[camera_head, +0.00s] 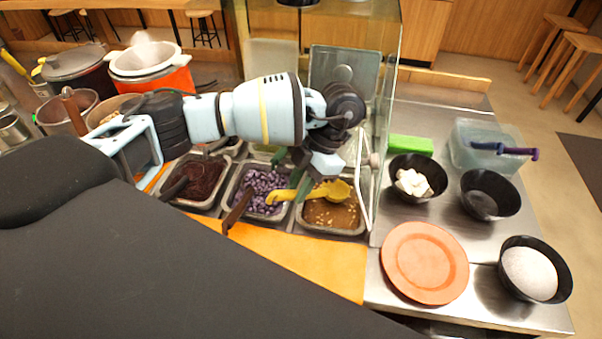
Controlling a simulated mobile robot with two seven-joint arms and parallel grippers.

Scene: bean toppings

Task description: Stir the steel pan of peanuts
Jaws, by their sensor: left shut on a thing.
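The steel pan of peanuts (306,228) sits in the counter row at the right end, just left of the glass panel. It holds a brown filling with pale peanut pieces (322,213). A yellow spoon (338,190) lies with its bowl over the far part of this pan, and its handle reaches left over the pan of purple beans. My left gripper (308,177) comes down from above at the pan's far left and is shut, apparently on the yellow spoon. The arm and gripper partly hide the grip. The spoon's contact with the peanuts is unclear. My right gripper is not in view.
Pans of purple beans (263,184) and dark red beans (195,180) stand to the left, with other utensil handles among them. A glass panel (386,130) rises close on the right. Beyond it are black bowls (490,196) and an orange plate (425,263).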

